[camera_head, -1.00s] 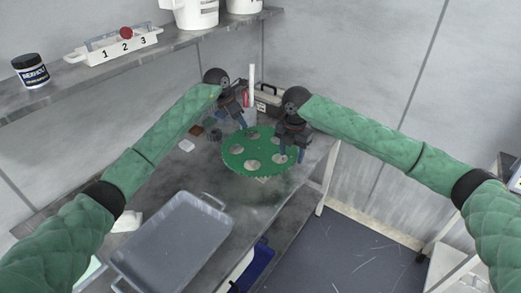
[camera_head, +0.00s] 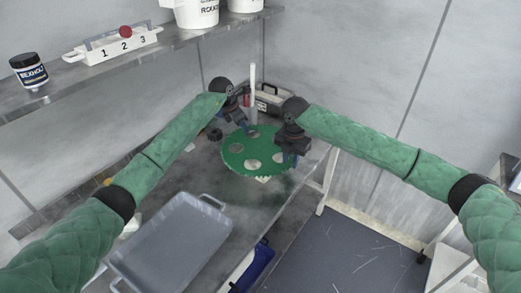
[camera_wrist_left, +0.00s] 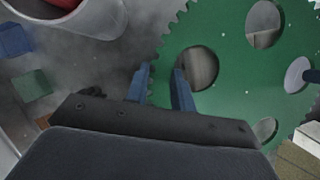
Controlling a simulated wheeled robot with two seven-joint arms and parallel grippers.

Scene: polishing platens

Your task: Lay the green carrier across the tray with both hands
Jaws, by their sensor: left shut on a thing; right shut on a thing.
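The green carrier (camera_head: 238,160) is a toothed disc with several round holes, near the far end of the bench. My left gripper (camera_head: 243,128) is shut on its far left rim. In the left wrist view, one finger is at a hole and the other outside the teeth of the carrier (camera_wrist_left: 232,75), with the left gripper (camera_wrist_left: 163,88) across the rim. My right gripper (camera_head: 290,156) is shut on the carrier's right rim. The grey tray (camera_head: 180,236) with end handles is empty on the near part of the bench, apart from the carrier.
A white upright post (camera_head: 252,82) and a dark toolbox (camera_head: 268,101) stand behind the carrier. A shelf (camera_head: 60,98) on the left holds a jar (camera_head: 30,71) and a numbered white rack (camera_head: 112,46). Bare bench (camera_head: 240,205) lies between carrier and tray.

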